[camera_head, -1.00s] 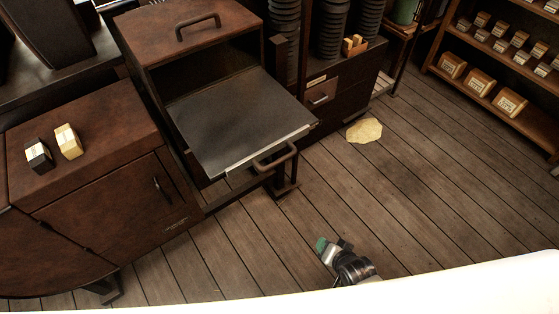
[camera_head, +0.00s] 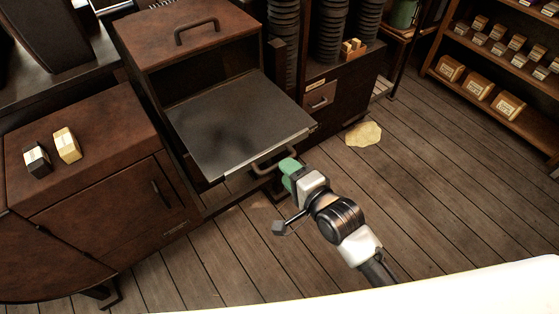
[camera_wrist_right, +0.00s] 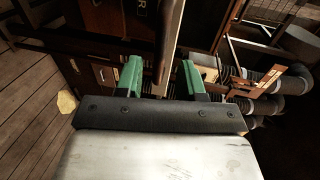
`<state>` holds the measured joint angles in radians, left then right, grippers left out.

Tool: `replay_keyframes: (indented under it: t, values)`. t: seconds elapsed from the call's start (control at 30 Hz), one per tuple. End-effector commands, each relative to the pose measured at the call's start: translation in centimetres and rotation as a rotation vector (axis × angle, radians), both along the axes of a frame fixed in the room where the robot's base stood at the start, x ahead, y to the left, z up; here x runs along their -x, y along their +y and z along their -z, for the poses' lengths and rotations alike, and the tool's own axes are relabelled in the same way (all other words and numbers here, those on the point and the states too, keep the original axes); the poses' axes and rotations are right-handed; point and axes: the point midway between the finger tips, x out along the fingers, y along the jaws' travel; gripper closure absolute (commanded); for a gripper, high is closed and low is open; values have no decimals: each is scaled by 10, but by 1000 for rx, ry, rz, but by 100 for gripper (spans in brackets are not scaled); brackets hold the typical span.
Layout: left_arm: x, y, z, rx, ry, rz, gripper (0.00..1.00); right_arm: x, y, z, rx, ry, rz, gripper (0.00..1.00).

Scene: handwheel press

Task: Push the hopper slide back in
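The hopper slide (camera_head: 235,125) is a flat dark grey plate drawn out from the front of a rust-brown box (camera_head: 190,35). A dark bar handle (camera_head: 262,163) is on its front edge. My right gripper (camera_head: 288,165) has green fingers and is at the right end of this handle. In the right wrist view its fingers (camera_wrist_right: 160,75) are apart, with a bar, apparently the handle (camera_wrist_right: 169,45), running between them. I cannot tell whether they touch it. The finger gap is hidden in the head view. My left gripper is not in view.
A brown cabinet (camera_head: 110,200) with a black block (camera_head: 38,160) and a yellow block (camera_head: 67,145) on top stands at left. A drawer unit (camera_head: 322,100) stands right of the slide. A pale yellow patch (camera_head: 363,134) lies on the otherwise clear floor at right.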

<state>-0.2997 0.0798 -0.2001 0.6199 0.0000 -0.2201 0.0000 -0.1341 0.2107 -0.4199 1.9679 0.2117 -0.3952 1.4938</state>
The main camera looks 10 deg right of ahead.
Motion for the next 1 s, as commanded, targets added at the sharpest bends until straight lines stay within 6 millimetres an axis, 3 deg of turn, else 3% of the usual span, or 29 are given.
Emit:
replay_keyframes:
  t: [0.23, 0.63, 0.87, 1.0]
  values:
    - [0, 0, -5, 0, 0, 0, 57, -30, 17, 7, 0, 0, 0, 61]
    - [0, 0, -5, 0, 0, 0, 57, -36, 20, 9, 0, 1, 0, 61]
    - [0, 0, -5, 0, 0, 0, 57, -36, 20, 9, 1, 0, 0, 97]
    - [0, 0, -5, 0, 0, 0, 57, -35, 20, 9, 2, 1, 0, 100]
